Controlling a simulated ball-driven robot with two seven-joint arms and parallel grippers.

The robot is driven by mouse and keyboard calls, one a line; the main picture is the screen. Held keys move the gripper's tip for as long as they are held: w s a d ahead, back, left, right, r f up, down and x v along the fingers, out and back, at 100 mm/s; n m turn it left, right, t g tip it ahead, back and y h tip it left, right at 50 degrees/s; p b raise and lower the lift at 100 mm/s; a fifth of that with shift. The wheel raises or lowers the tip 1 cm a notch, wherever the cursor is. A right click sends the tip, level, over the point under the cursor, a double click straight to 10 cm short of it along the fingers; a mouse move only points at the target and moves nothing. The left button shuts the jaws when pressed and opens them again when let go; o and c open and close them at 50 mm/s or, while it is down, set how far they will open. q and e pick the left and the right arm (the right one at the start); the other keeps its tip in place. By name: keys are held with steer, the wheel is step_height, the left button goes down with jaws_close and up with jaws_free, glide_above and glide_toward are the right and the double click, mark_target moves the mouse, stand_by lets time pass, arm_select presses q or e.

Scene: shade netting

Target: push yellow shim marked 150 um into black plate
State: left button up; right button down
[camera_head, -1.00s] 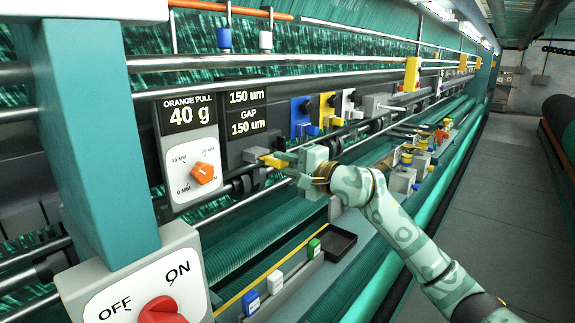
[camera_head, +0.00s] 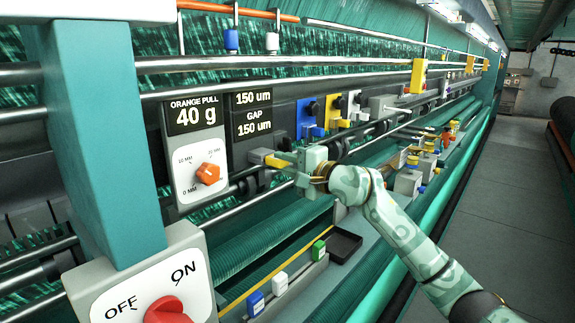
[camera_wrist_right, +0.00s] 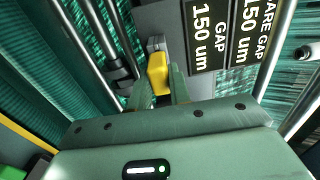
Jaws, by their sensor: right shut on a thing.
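The yellow shim (camera_head: 277,161) sits between the fingertips of my right gripper (camera_head: 290,160), which is shut on it. In the right wrist view the yellow shim (camera_wrist_right: 158,76) shows between the two green fingers (camera_wrist_right: 163,94), its far end at a small grey block. That block (camera_head: 259,155) is at the lower part of the black plate (camera_head: 236,142), under the readouts "150 um" and "GAP 150 um". I cannot tell how deep the shim's tip is. Its marking is not readable. My left gripper is not in view.
An orange dial (camera_head: 208,175) is on a panel reading "ORANGE PULL 40 g". A red OFF/ON knob (camera_head: 167,310) is at the front left. Blue, yellow and white holders stand right of the plate.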

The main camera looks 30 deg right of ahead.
steer(key=shift+w, duration=0.15)
steer(key=c, duration=1.2)
jaws_free()
steer(key=b+v, duration=0.5)
steer(key=v, duration=1.1)
